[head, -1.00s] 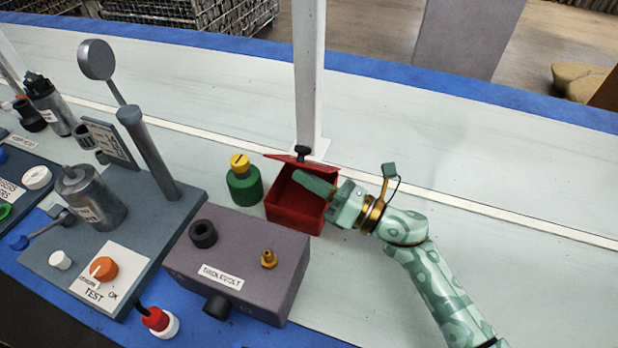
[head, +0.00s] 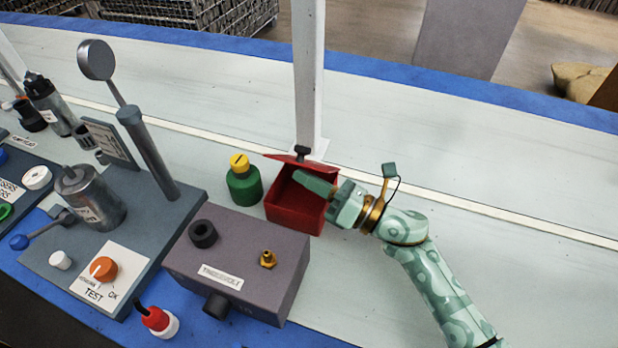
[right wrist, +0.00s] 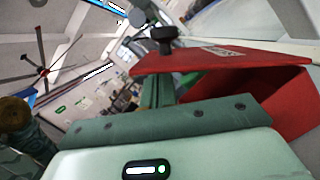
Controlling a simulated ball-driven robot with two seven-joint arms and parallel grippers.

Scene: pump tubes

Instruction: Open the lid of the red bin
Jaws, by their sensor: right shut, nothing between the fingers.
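The red bin (head: 293,217) stands on the pale bench, to the right of the green bottle. Its red lid (head: 288,160) is raised at the back and the dark inside of the bin shows. The lid has a black knob (head: 302,151), which also shows in the right wrist view (right wrist: 163,36). My right gripper (head: 312,182) is shut and empty, over the bin's opening with its fingers under the raised lid. In the right wrist view the lid (right wrist: 230,58) spans above the fingers, with the bin wall (right wrist: 290,105) at right. My left gripper is out of view.
A green bottle with a yellow cap (head: 243,180) stands left of the bin. A grey-purple box (head: 240,262) is in front. A white post (head: 309,80) rises behind the lid. A test panel (head: 110,250) is at left. The bench at right is clear.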

